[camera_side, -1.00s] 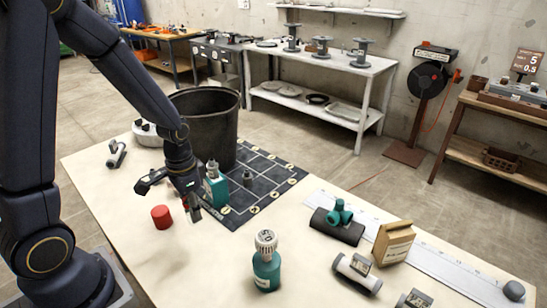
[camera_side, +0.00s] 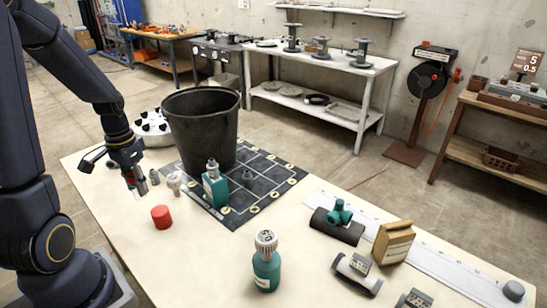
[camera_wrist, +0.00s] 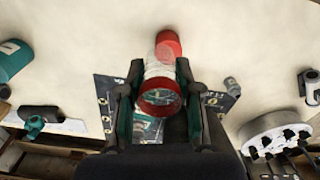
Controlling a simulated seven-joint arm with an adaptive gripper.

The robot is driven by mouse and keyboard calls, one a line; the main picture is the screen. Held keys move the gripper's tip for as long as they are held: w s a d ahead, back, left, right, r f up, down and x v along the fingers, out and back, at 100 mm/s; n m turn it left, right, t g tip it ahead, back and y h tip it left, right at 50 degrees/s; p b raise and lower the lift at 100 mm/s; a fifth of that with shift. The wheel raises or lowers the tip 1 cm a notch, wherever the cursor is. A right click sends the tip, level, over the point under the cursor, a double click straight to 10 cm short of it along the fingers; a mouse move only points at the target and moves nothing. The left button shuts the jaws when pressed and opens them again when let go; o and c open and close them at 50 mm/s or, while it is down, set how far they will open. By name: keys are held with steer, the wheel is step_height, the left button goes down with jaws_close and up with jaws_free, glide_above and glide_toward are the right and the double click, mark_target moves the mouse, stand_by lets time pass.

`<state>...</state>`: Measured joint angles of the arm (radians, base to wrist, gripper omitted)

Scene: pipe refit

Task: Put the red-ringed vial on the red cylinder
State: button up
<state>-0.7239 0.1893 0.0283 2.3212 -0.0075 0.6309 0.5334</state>
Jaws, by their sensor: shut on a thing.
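My gripper (camera_side: 134,188) is above the table, to the left of the red cylinder (camera_side: 161,217) in the side view. In the wrist view my gripper (camera_wrist: 160,92) is shut on the red-ringed vial (camera_wrist: 160,90), a clear tube with a red rim facing the camera. The red cylinder (camera_wrist: 168,42) shows just past the vial's far end. The vial hides part of it, and I cannot tell whether they touch from that view. In the side view the cylinder stands on the table apart from my gripper. The vial is mostly hidden there by the fingers.
A black bucket (camera_side: 201,125) and a teal bottle (camera_side: 215,188) stand on the dark grid mat (camera_side: 240,214). Small fittings (camera_side: 174,183) stand close right of my gripper. A white round holder (camera_side: 152,130) is behind. Another teal bottle (camera_side: 266,270) is in front. Table around the cylinder is clear.

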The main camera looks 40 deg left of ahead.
steer(key=w+f, duration=0.1)
steer(key=f, duration=0.1)
steer(key=w+a+f, duration=0.2)
steer(key=w+f, duration=0.1)
steer(key=shift+a+f, duration=0.2)
steer(key=shift+f, duration=0.15)
steer(key=shift+w+a+f, duration=0.1)
steer(key=shift+w+f, duration=0.05)
steer(key=shift+f, duration=1.5)
steer(key=o, duration=1.1)
steer(key=shift+f, duration=0.15)
